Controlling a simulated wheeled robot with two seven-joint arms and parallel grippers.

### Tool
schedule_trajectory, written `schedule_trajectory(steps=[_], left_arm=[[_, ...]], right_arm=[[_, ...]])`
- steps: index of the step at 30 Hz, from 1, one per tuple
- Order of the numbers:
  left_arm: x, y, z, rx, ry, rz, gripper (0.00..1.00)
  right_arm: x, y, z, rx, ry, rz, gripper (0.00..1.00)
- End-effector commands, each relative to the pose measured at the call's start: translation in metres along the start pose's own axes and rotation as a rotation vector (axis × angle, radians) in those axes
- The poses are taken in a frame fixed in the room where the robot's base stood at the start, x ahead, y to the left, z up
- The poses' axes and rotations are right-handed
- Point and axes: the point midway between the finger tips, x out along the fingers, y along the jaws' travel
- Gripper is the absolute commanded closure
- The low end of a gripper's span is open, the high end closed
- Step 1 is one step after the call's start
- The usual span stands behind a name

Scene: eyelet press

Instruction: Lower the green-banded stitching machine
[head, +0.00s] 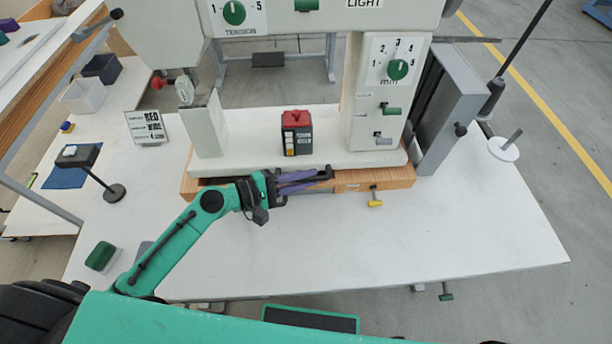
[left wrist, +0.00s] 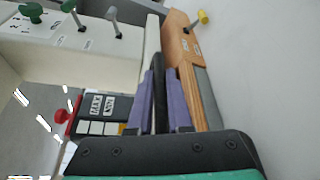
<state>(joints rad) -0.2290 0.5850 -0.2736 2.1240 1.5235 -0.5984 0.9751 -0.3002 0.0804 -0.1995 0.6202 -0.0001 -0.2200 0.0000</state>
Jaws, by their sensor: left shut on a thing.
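A large white stitching machine with green knobs stands at the back of the white table, its bed (head: 245,153) over a wooden base (head: 395,182). Its upper arm is cut off by the top of the head view, and I see no clear green band. My left gripper (head: 318,177) is at the front edge of the bed. In the left wrist view its purple fingers (left wrist: 162,80) lie on either side of a black bar (left wrist: 158,62), shut on it. I cannot tell whether the bed rests fully on the base. My right gripper is not in view.
A dark box with a red top (head: 297,133) stands on the bed. A yellow-ended pin (head: 375,197) sticks out of the base front. A sign (head: 147,127) and a black stand (head: 113,191) are at left. The table's front right is clear.

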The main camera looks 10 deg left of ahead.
Motion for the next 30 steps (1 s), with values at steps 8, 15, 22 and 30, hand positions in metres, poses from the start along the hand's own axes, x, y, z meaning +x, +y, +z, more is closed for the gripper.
schedule_trajectory(steps=[8, 15, 22, 30], left_arm=[[-0.001, 0.000, -0.001, 0.004, 0.003, -0.001, 0.56], [0.000, 0.001, -0.001, 0.003, 0.002, 0.002, 0.53], [-0.001, 0.002, -0.001, 0.003, 0.002, 0.003, 0.53], [-0.034, -0.003, -0.002, 0.002, 0.004, -0.002, 0.53]], right_arm=[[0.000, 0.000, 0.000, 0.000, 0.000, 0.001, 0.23], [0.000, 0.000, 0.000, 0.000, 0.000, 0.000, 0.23], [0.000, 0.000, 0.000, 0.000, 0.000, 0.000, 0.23], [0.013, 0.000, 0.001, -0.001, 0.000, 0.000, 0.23]])
